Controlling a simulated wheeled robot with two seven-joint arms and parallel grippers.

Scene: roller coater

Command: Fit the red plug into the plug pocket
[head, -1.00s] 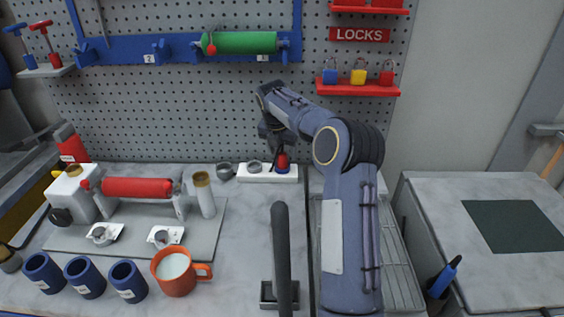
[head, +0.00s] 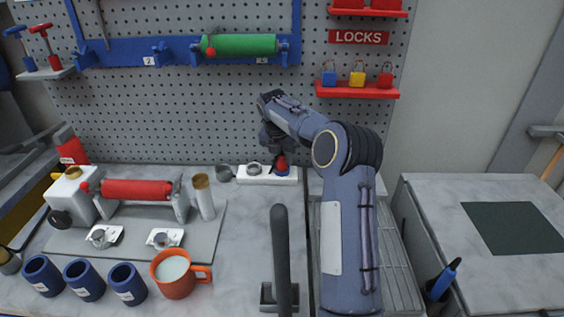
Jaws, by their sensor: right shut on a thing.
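The red plug (head: 282,160) stands upright at the right end of a white block (head: 249,181) at the back of the counter. A blue ring (head: 282,171) shows around its lower end; I cannot tell how deep the plug sits or whether this ring is the plug pocket. My right gripper (head: 278,150) points down over the plug and is shut on its upper part, which its dark fingers partly hide. A grey ring (head: 254,168) sits on the same block, left of the plug. My left gripper is not in view.
A loose grey ring (head: 224,172) lies left of the block. A dark upright bar (head: 281,255) stands in front. An orange mug (head: 175,275), blue cups (head: 85,278) and a red roller (head: 137,189) on a grey plate are at left. The counter's middle is clear.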

